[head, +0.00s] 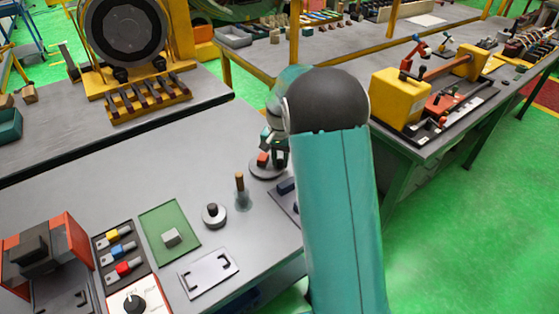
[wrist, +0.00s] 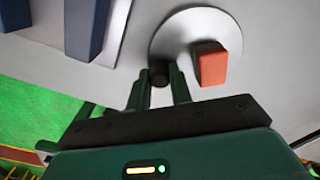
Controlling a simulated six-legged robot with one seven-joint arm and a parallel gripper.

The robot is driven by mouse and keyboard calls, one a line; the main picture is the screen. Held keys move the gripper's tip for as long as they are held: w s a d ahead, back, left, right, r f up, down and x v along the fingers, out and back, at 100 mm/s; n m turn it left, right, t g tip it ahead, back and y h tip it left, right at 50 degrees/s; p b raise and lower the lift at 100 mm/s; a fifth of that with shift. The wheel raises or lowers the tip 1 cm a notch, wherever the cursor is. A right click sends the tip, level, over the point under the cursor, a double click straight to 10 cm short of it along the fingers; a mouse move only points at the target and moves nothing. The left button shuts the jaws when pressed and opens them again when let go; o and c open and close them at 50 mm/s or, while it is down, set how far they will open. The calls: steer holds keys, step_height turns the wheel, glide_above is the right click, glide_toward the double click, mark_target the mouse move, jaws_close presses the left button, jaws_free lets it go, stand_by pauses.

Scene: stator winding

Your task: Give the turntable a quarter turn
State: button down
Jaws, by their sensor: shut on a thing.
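The turntable (wrist: 195,22) is a round pale grey disc on the grey bench, carrying an orange block (wrist: 211,64) and a short dark peg (wrist: 158,68) near its rim. In the head view the turntable (head: 260,174) shows beyond the wooden post, with the orange block (head: 262,158) on it, partly hidden by my arm. My gripper (wrist: 159,84) has its two green fingers on either side of the dark peg and is shut on it. The orange block stands just right of the fingers in the wrist view, apart from them.
Blue bars (wrist: 88,25) on a pale plate lie beside the turntable. A wooden post (head: 240,183), a dark ring-shaped part (head: 214,214), a green mat (head: 160,222) with a pale block and a metal plate (head: 208,273) sit nearby. The bench behind the post is clear.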

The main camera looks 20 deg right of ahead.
steer(key=shift+w+d+n, duration=0.25)
steer(key=shift+w+n, duration=0.2)
steer(key=shift+n, duration=0.75)
steer(key=shift+w+d+n, duration=0.2)
steer(key=shift+w+n, duration=0.2)
steer(key=shift+n, duration=0.8)
steer(key=shift+w+n, duration=0.45)
steer(key=shift+n, duration=0.65)
steer(key=shift+w+n, duration=0.4)
steer(key=shift+n, duration=0.7)
steer(key=shift+w+n, duration=0.15)
steer(key=shift+n, duration=0.25)
steer(key=c, duration=1.3)
jaws_free()
steer(key=shift+o, duration=0.2)
steer(key=shift+r, duration=0.15)
step_height(320, 180, up, 14)
steer(key=shift+f, duration=0.2)
